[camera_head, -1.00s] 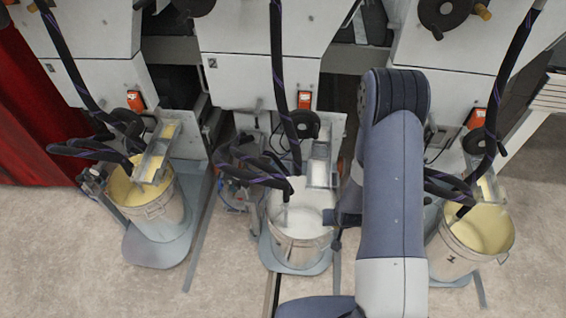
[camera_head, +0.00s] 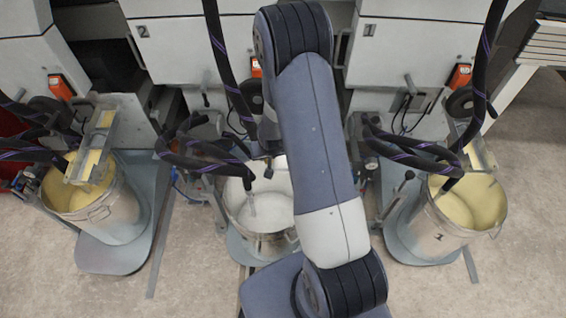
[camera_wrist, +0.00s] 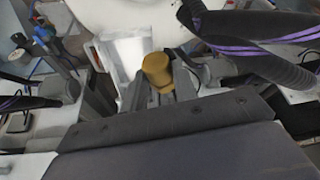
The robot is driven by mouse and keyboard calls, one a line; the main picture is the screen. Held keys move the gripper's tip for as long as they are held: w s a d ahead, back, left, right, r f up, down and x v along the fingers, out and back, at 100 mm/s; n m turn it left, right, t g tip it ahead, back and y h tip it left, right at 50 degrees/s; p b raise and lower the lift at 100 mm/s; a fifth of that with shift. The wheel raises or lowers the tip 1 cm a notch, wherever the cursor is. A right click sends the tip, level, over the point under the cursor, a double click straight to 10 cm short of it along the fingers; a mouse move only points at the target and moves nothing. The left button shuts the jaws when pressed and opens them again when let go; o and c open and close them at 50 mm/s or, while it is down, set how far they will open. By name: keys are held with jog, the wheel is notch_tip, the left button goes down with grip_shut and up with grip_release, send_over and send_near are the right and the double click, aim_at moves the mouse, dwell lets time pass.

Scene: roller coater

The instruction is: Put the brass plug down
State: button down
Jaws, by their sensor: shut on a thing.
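The brass plug (camera_wrist: 157,69) is a short golden cylinder in the middle of the wrist view. My gripper (camera_wrist: 163,88) is shut on it, with the plug standing out past the grey fingers. The plug and the gripper do not show in the head view, where my arm covers that area. A surface under the plug cannot be made out, and I cannot tell whether the plug touches anything.
A bucket of white paint (camera_head: 262,240) stands in the middle, with yellow paint buckets at left (camera_head: 115,215) and right (camera_head: 432,228). Black hoses (camera_head: 405,152) hang close around my arm and also show in the wrist view (camera_wrist: 250,25). Grey machine housings stand behind.

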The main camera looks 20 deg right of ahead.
jog(key=w+d+f+m+b, duration=0.2)
jog(key=w+d+f+b, duration=0.25)
jog(key=b, duration=0.65)
jog(key=m+h+b, duration=0.1)
jog(key=b, duration=1)
send_over(283, 161)
jog(key=s, duration=0.1)
jog(key=f+b, duration=0.1)
jog(key=f, duration=0.3)
jog(key=f+b, duration=0.2)
jog(key=f, duration=0.3)
jog(key=shift+s+a+f, duration=0.15)
jog(key=shift+s+a, duration=0.05)
jog(key=shift+f+b, duration=0.45)
jog(key=shift+b, duration=0.05)
jog(key=c, duration=1.1)
grip_release()
jog(key=shift+r, duration=0.1)
